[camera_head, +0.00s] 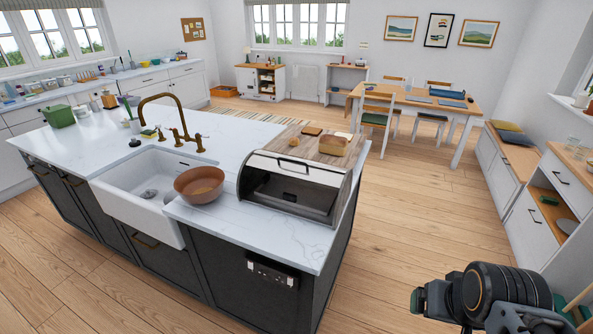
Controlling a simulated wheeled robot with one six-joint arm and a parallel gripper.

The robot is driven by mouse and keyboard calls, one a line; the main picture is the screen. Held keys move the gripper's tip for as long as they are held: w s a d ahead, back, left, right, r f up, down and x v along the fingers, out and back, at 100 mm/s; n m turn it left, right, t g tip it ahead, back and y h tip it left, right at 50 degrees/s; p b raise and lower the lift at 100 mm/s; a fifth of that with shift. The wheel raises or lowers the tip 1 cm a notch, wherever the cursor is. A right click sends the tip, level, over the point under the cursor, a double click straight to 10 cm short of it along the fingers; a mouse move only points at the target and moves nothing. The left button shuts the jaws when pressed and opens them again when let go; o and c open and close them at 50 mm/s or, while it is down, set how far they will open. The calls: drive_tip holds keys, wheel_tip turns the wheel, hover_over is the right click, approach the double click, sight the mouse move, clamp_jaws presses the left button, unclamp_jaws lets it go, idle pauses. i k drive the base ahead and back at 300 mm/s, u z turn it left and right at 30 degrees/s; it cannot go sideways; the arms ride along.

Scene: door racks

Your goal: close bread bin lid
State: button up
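My arm shows at the lower right, well apart from the bin. What looks like my gripper (420,300) is at its left end, small and partly hidden; its fingers cannot be made out clearly.
A brown bowl (199,185) stands left of the bin, beside the white sink (135,200) and brass tap (175,115). Open wooden floor (420,205) lies right of the island, before the dining table (425,97).

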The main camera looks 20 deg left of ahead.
sight(283, 166)
drive_tip(key=z, duration=0.05)
drive_tip(key=k, duration=0.2)
drive_tip(key=u, duration=0.95)
drive_tip(key=i, duration=0.95)
drive_tip(key=z, duration=0.05)
drive_tip(key=k, duration=0.45)
drive_tip(key=z, duration=1.85)
drive_tip(key=i, duration=1.6)
drive_tip(key=u, duration=3.4)
